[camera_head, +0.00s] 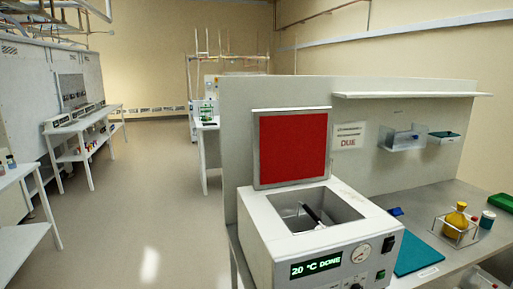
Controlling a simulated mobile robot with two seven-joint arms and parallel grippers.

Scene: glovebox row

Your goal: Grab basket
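A small wire basket (454,240) stands on the bench at the right, with a yellow flask (457,218) in it. A white bath (262,227) with its red-faced lid (292,147) raised stands at the bench's left end. Its display reads "20 °C DONE". A black, stick-like item (312,214) rests in the open well; whether it belongs to a basket in there I cannot tell. Neither of my grippers is in view.
A teal mat (418,254) lies right of the bath; a small blue item (396,211), a teal-and-white jar (487,219) and a green tray (502,202) are also on the bench. A grey partition (238,130) stands behind. The aisle floor (150,180) at left is clear.

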